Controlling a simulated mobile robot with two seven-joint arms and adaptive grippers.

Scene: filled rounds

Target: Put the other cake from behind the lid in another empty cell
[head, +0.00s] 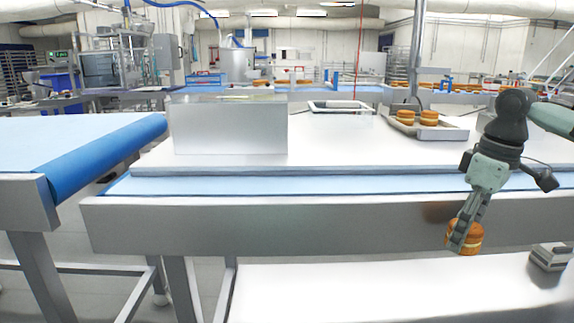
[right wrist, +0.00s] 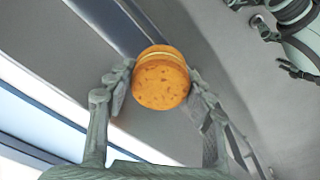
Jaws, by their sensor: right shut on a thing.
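My right gripper (head: 463,240) is shut on a round orange filled cake (head: 475,237), in front of the long table's front side and below its top. In the right wrist view the cake (right wrist: 160,82) sits between both fingers, its pale filling band showing. A grey upright panel, likely the lid (head: 229,127), stands at the left of the table top; what is behind it is hidden. A shallow metal tray (head: 450,133) at the right back of the table holds two similar cakes (head: 403,117). I cannot make out its cells. My left gripper is not in view.
The white table top (head: 340,147) is clear between the panel and the tray. A dark-rimmed clear case (head: 338,106) stands behind. A blue conveyor (head: 95,150) is at the left. A small grey block (head: 549,257) sits on the lower white surface at right.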

